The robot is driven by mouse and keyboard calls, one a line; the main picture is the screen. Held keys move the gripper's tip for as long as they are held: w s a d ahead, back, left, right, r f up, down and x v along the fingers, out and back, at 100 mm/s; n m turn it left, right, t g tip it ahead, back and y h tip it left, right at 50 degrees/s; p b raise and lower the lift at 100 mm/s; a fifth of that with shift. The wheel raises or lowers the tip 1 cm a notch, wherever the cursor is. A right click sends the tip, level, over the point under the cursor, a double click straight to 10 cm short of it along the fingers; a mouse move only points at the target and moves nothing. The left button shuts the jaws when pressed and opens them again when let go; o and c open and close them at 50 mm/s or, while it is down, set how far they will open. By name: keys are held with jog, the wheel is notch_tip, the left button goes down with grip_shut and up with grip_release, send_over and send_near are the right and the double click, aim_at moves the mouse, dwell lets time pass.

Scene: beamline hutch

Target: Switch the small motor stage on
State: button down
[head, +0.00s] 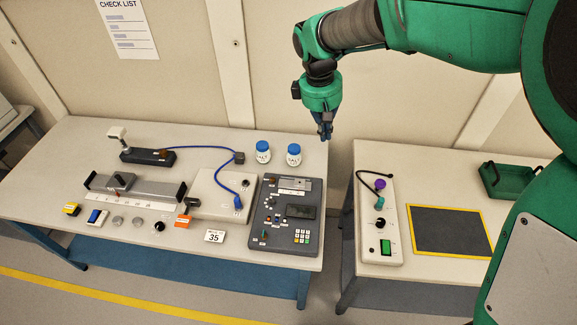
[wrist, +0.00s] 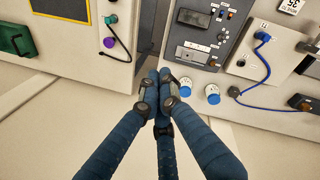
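A small dark stage (head: 148,156) with a white post and plate on it lies at the back left of the left table in the head view. A blue cable (head: 239,175) runs from its right end to a flat light box (head: 217,193), which also shows in the wrist view (wrist: 253,62). A longer grey linear stage (head: 140,190) with a scale lies in front of it. I cannot tell which switch powers the small stage. My gripper (head: 326,130) hangs empty above the back right corner of that table, fingers together, also in the wrist view (wrist: 160,85).
A dark control panel (head: 285,215) stands right of the box. Two blue-capped jars (head: 263,152) (head: 294,155) are behind it. Buttons and knobs line the front left. Across a gap, the right table holds a switch box (head: 378,222), black mat (head: 450,231) and green tray (head: 507,181).

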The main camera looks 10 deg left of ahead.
aim_at(300, 183)
jog(key=w+a+f+n+h, duration=0.1)
jog(key=w+a+f+n, duration=0.2)
jog(key=a+f, duration=0.7)
jog(key=w+a+f+n+g+h, duration=0.1)
jog(key=w+a+f+n, duration=0.2)
jog(key=a+f, duration=0.7)
notch_tip(300, 183, down, 5)
jog(key=shift+w+r+n+h+p, duration=0.1)
jog(key=shift+w+n+h+p, duration=0.25)
jog(key=shift+n, duration=0.25)
jog(key=b+x, duration=0.1)
jog(key=x, duration=0.8)
jog(key=shift+s+d+f, duration=0.15)
jog(key=shift+f, duration=0.15)
jog(key=d, duration=0.3)
jog(key=shift+f, duration=0.15)
jog(key=shift+d, duration=0.6)
